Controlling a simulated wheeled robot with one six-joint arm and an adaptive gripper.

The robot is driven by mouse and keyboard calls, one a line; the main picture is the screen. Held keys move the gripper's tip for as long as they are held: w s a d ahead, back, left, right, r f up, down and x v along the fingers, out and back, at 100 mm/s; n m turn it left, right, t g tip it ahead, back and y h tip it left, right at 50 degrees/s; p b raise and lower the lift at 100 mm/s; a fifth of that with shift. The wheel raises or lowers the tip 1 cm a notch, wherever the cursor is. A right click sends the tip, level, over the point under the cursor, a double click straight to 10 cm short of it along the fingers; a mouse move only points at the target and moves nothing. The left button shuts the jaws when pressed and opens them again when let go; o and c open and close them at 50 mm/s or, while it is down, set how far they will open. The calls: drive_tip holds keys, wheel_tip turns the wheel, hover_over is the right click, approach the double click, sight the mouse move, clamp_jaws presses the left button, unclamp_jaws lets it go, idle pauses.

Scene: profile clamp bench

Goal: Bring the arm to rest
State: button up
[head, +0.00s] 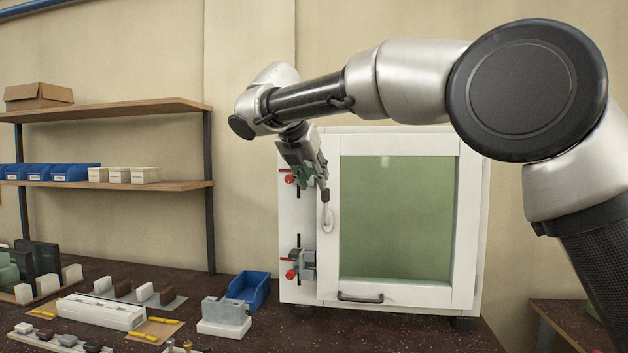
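My arm reaches in from the right and bends down to my gripper (322,180), which hangs in front of the left edge of a white cabinet (400,141). The gripper points downward and slightly right, near the upper clamp (289,178) with its red knob, which it partly covers. A pale, loop-like handle (327,215) shows just below the fingertips; I cannot tell whether they touch it. Whether the fingers are apart or closed is too small to tell. A lower grey clamp (303,262) with red parts sits on the same cabinet side, clear of the gripper.
The dark bench (400,337) carries a blue bin (249,289), a grey-white block fixture (224,314), a long white tray (100,311) and several small blocks at the left. A wooden shelf (110,109) stands at the back left. Open air lies between shelf and cabinet.

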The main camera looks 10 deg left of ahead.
wheel_tip(320, 180, down, 9)
drive_tip(key=s+m+g, duration=0.2)
drive_tip(key=s+m, duration=0.1)
drive_tip(key=m, duration=0.4)
drive_tip(key=s+d+f+m+g, duration=0.2)
drive_tip(key=s+d+f+m, duration=0.15)
drive_tip(key=d+m, duration=0.35)
drive_tip(key=s+d+f+m, duration=0.2)
drive_tip(key=s+d+m, duration=0.4)
drive_tip(key=d, duration=0.7)
drive_tip(key=s+d+f+m+y, duration=0.1)
drive_tip(key=s+d+f+m, duration=0.2)
drive_tip(key=s+d+m, duration=0.4)
drive_tip(key=s+d+f+m+y, duration=0.1)
drive_tip(key=s+d+f+m, duration=0.2)
drive_tip(key=s+d, duration=1)
drive_tip(key=d+m, duration=0.3)
drive_tip(key=d, duration=0.5)
drive_tip(key=shift+d+f, duration=0.15)
drive_tip(key=shift+d, duration=0.1)
